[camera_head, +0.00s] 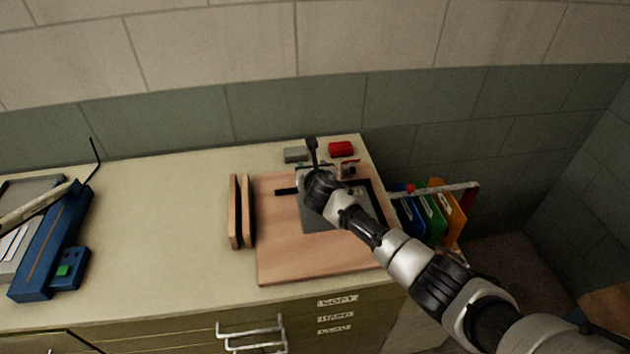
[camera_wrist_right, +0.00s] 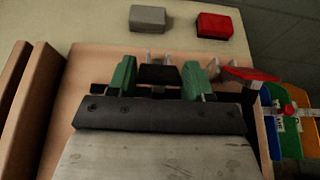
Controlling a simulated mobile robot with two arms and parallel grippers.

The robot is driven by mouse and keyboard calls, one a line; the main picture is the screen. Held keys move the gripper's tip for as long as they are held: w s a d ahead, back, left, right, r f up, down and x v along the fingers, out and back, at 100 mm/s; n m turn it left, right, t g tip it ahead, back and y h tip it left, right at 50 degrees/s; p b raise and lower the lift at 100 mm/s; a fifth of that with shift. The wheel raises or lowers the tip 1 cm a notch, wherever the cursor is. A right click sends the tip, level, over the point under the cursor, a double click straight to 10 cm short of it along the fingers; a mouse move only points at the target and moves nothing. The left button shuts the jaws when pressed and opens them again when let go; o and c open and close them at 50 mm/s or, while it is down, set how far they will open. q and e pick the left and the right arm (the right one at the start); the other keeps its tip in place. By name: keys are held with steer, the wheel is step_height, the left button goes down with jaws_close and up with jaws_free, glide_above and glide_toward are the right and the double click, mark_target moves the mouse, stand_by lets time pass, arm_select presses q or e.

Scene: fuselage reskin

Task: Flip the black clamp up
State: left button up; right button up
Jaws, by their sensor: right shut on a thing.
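My right gripper (camera_head: 309,180) is over the far part of the wooden board. In the right wrist view its green-padded fingers (camera_wrist_right: 158,78) are shut on a dark block, the black clamp (camera_wrist_right: 158,74), between them. Much of the clamp is hidden by my gripper and arm in the head view. A black bar with screws (camera_wrist_right: 160,115) lies across the far end of a grey metal sheet (camera_wrist_right: 155,155), just in front of the fingers. A red-handled clamp (camera_wrist_right: 248,74) is to the right, apart from the fingers. My left gripper is not in view.
The wooden board (camera_head: 275,245) lies on the cabinet top, with two upright wooden slats (camera_head: 241,210) to its left. A grey block (camera_head: 295,155) and a red block (camera_head: 341,149) are behind. Coloured binders (camera_head: 432,215) hang at the right. A blue device (camera_head: 50,245) is far left.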

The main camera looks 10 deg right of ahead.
steer(key=shift+w+r+p, duration=0.3)
steer(key=shift+w+r, duration=0.4)
steer(key=shift+r, duration=0.1)
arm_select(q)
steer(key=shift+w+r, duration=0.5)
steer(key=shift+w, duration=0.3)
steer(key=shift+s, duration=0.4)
arm_select(e)
steer(key=o, duration=0.9)
steer(key=shift+o, duration=1.4)
steer(key=shift+w+f, duration=0.1)
steer(key=shift+o, duration=0.5)
steer(key=shift+w+f, duration=0.1)
steer(key=shift+f, duration=0.1)
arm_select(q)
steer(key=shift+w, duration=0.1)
